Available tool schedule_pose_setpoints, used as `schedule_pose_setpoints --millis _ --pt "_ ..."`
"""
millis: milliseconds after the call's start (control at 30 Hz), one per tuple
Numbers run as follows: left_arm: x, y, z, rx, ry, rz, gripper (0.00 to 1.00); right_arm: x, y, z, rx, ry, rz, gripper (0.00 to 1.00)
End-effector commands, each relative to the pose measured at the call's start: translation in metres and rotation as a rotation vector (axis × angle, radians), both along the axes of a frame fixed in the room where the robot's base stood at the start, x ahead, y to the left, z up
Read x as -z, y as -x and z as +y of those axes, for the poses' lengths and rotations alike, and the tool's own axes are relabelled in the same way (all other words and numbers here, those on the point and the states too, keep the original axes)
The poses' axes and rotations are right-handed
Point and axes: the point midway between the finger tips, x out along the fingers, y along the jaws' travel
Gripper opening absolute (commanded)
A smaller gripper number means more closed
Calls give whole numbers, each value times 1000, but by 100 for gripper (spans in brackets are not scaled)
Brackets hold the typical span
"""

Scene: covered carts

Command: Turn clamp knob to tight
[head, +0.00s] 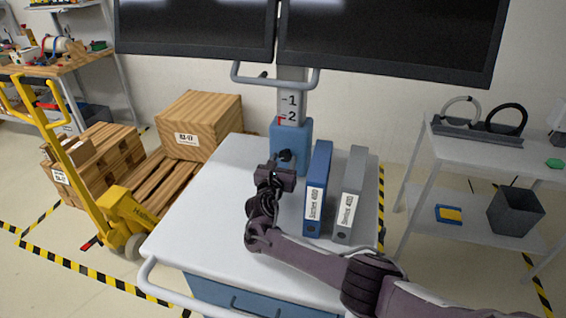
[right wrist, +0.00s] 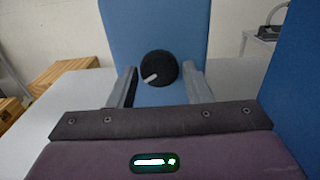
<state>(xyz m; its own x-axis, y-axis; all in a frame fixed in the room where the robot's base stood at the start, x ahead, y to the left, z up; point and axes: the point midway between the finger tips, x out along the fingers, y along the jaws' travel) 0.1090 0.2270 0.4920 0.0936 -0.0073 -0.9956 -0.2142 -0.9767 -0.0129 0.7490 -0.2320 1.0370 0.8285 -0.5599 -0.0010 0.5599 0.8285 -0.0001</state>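The clamp knob (right wrist: 160,69) is a round black dial with a pale pointer on the blue clamp block (right wrist: 128,28). In the right wrist view its pointer aims to the lower left. The block (head: 303,135) also shows in the head view, at the foot of the post. My right gripper (head: 284,160) reaches toward it over the cart top. In the right wrist view its two grey fingers stand apart, one on each side of the knob's lower part, with gaps to the knob. I cannot tell how far the tips are from the block. My left gripper is out of view.
A blue binder (head: 318,188) and a grey binder (head: 350,195) stand upright on the white cart top (head: 200,225), just right of my right gripper. Two dark monitors (head: 395,35) hang above. The cart top left of the gripper is clear. A yellow pallet truck (head: 130,215) stands left.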

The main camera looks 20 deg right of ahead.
Motion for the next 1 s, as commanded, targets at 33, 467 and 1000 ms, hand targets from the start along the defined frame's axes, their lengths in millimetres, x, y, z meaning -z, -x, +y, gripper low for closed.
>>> schedule_pose_setpoints --millis 33,467,1000 --pt "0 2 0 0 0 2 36 0 0 0 0 0 0 38" --pt "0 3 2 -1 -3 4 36 0 0 1 -1 -24 -16 15" --pt "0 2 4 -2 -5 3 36 1 0 1 1 -318 -212 15"
